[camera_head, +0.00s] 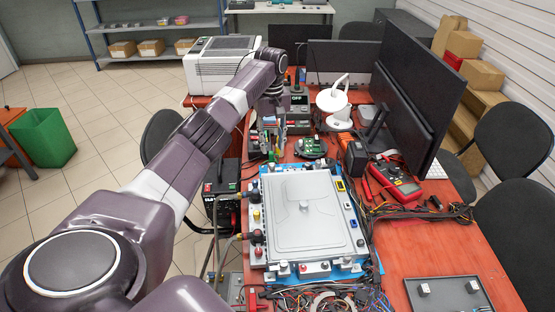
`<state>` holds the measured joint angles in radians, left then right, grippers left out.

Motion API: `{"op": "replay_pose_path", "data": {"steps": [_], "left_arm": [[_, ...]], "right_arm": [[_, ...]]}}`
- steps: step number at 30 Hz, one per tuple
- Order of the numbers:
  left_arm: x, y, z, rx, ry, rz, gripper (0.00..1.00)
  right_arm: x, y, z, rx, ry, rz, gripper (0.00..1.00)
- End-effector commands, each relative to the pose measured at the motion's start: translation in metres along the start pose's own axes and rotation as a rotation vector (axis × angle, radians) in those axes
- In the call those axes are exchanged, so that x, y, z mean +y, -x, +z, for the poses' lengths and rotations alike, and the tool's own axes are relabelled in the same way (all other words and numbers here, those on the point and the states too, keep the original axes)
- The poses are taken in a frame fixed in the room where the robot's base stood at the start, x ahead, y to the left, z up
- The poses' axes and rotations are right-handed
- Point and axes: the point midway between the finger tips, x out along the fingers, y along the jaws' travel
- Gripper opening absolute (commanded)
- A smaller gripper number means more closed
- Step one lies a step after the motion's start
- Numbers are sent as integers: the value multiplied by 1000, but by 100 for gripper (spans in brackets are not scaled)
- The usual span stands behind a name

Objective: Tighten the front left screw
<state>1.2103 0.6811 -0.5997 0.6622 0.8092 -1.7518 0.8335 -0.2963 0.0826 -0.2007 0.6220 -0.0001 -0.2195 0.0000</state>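A grey metal unit with a raised lid (305,215) lies on a blue mat (376,268) on the red-brown bench. Connectors and small caps line its edges. A black and red fitting (257,237) sits at its left side. I cannot make out which small part is the front left screw. My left arm reaches over the bench from the left. Its gripper (271,136) points down beyond the unit's back left corner, apart from the unit. The fingers are small and overlap bench clutter, so their opening and any held thing are unclear. My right gripper is not in view.
Monitors (415,95) stand at the right.

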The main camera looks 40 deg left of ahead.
Motion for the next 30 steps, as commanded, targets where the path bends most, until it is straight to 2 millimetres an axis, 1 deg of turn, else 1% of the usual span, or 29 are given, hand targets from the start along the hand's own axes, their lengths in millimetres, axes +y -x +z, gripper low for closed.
{"op": "replay_pose_path", "data": {"steps": [2, 12, 15, 19, 26, 29, 30], "left_arm": [[0, -5, 1, -4, 2, -4, 32], [-1, -58, 1, -3, 2, -4, 32], [0, -69, 1, -3, 0, -2, 32], [-1, -76, 1, -2, 1, -3, 32], [-1, -76, 1, -1, 0, -2, 32], [-1, -76, 1, -1, 1, -2, 23], [-1, -76, 1, -1, 1, -2, 18]], "right_arm": [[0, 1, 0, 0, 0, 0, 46], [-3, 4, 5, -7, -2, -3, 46], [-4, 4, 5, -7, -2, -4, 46], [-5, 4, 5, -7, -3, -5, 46], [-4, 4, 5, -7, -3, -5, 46], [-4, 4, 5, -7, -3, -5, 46], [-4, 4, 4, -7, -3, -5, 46]]}}
